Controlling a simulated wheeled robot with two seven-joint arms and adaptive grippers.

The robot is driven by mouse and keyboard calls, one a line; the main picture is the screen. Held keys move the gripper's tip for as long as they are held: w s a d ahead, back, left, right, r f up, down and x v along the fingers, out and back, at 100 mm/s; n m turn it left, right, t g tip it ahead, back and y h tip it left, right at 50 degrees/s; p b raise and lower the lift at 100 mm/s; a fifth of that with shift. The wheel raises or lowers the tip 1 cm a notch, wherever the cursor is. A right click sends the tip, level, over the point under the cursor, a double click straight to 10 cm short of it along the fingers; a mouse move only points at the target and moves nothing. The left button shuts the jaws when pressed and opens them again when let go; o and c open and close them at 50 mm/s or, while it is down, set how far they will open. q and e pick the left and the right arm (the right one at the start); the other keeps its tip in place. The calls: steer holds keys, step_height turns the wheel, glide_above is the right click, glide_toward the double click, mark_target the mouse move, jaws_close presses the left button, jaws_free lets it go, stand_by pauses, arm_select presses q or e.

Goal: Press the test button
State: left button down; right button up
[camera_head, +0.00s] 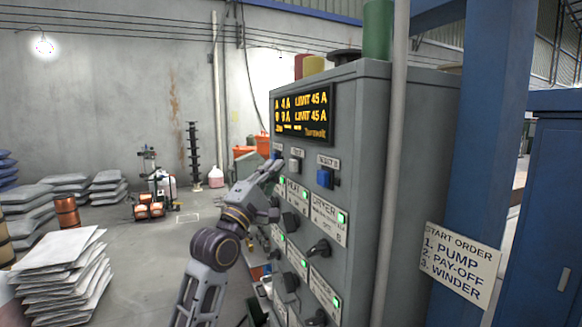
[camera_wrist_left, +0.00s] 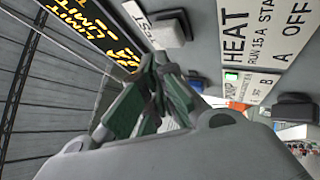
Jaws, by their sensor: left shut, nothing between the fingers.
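The test button (camera_head: 295,164) is a light grey square push button under a small label on the face of a grey control cabinet (camera_head: 362,150). It also shows in the left wrist view (camera_wrist_left: 168,33), beside a white plate with the letters "TEST". My left gripper (camera_head: 277,164) is shut and empty, raised at the cabinet face just left of the button in the head view. In the left wrist view its closed fingertips (camera_wrist_left: 155,62) are close to the button; I cannot tell whether they touch. My right gripper is in neither view.
A blue button (camera_head: 324,178) sits right of the test button. An amber display (camera_head: 302,113) is above. Dark rotary switches (camera_head: 291,221) and green lamps fill the panel below. A grey pipe (camera_head: 393,160) runs along the cabinet's right. Stacked sacks (camera_head: 62,262) lie left; floor between is open.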

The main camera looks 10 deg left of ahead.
arm_select(q)
steer(key=shift+w+d+p, duration=0.5)
steer(key=shift+d+p, duration=0.1)
steer(key=shift+d, duration=0.1)
stand_by(2.5)
steer(key=shift+s+a, duration=0.5)
steer(key=shift+a, duration=0.2)
stand_by(0.5)
steer(key=shift+s+a, duration=0.7)
steer(key=shift+a, duration=0.35)
steer(key=shift+s+a, duration=0.7)
steer(key=shift+a, duration=0.3)
